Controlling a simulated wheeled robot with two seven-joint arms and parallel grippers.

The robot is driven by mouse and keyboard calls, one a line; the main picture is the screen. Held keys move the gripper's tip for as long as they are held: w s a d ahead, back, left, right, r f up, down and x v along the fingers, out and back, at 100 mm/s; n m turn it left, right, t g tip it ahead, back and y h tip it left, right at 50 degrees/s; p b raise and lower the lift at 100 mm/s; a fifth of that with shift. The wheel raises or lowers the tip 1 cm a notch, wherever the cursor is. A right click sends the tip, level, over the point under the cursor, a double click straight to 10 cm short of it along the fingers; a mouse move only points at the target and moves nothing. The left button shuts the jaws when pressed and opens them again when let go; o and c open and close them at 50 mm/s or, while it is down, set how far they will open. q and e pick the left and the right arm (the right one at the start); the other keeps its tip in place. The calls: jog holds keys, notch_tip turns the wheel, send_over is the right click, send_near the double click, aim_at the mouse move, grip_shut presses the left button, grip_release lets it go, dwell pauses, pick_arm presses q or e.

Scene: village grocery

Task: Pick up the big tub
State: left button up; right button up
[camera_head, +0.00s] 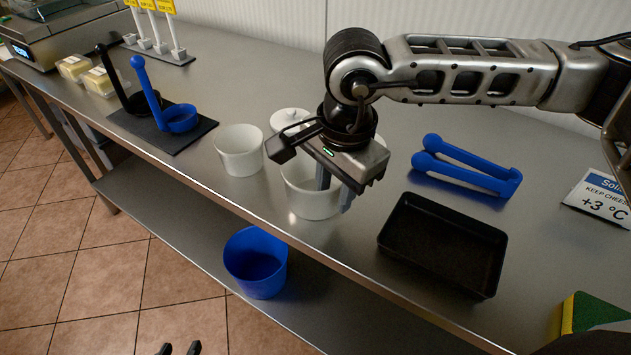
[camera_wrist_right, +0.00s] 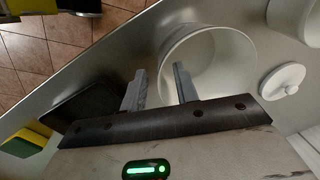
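The big tub (camera_head: 310,200) is a white round open container on the metal counter, partly hidden behind my right gripper. It also shows in the right wrist view (camera_wrist_right: 222,65), empty inside. My right gripper (camera_head: 334,190) is open at its right wall. In the right wrist view its fingers (camera_wrist_right: 160,80) are apart, one over the tub's opening and the other outside the rim. I cannot tell whether either touches the wall. A smaller white tub (camera_head: 239,152) stands to the left. Two dark, separated fingertips of my left gripper (camera_head: 180,349) show at the bottom edge, away from the counter.
A white lid (camera_head: 290,119) lies behind the big tub. A black tray (camera_head: 442,245) and blue tongs (camera_head: 465,165) are to the right, with a sponge (camera_head: 592,315) near the front. A blue bin (camera_head: 255,262) is below the counter's front edge. Scoops (camera_head: 180,118) stand on a dark mat at left.

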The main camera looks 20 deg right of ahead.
jog(key=shift+w+f, duration=0.15)
jog(key=shift+f, duration=1.1)
grip_shut()
